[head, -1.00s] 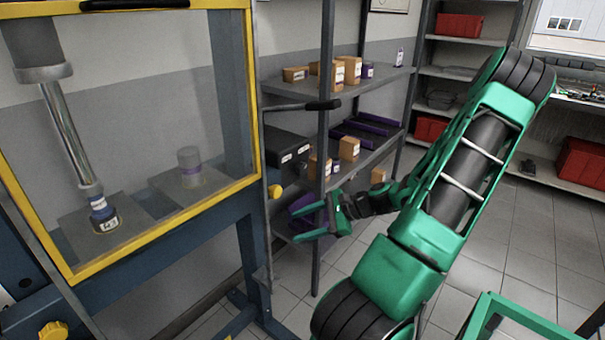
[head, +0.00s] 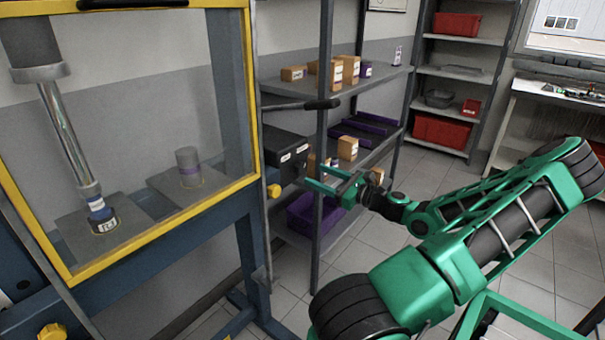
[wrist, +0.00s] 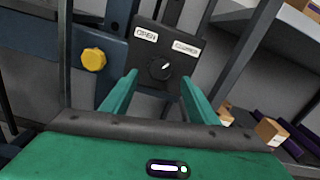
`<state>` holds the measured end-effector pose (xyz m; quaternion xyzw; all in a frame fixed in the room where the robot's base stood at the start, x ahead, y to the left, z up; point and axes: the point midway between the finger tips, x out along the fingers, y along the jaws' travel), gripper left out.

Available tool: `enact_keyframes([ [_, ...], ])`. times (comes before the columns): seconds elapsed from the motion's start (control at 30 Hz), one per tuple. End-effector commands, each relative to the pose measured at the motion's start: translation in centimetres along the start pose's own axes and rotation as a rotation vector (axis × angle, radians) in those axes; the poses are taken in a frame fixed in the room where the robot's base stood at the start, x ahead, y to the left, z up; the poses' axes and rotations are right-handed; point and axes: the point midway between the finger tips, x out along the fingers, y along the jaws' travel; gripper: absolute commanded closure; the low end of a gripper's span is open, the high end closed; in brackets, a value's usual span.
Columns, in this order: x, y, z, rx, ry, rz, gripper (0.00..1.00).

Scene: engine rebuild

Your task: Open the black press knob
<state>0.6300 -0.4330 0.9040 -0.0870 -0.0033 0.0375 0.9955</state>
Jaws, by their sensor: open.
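The black press knob (wrist: 160,68) is round and sits on the face of a dark control box (wrist: 176,45). The box has an OPEN label on the left and a label that seems to read CLAMPED on the right. A light mark on the knob seems to point to the upper right, towards the right label. My gripper (wrist: 160,82) is open and empty, its green fingers on either side of the knob in the wrist view, apparently still short of it. In the head view my gripper (head: 317,174) is just right of and below the box (head: 284,146); the knob is too small to tell there.
The yellow-framed press (head: 254,90) stands left of the box. A yellow knob (head: 274,191) is close beside the gripper. A lever with a black grip (head: 322,104) sticks out above the box. A grey shelf (head: 385,82) with boxes stands behind.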

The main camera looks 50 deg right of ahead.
Motion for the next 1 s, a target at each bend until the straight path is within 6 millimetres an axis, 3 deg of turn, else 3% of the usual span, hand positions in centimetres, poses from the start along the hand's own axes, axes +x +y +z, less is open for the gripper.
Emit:
enact_keyframes([
  [0.1, 2.2, 0.1, 0.0, 0.0, -0.003, 0.004, 0.46],
  [0.33, 5.0, 0.1, 0.0, 0.001, 0.0, 0.002, 0.46],
  [0.77, 6.0, 0.1, 0.0, 0.0, 0.001, 0.002, 0.46],
  [0.93, 6.0, 0.2, 0.0, 0.0, 0.001, 0.002, 0.84],
  [1.0, 6.0, 0.2, 0.0, 0.0, 0.0, 0.003, 0.87],
])
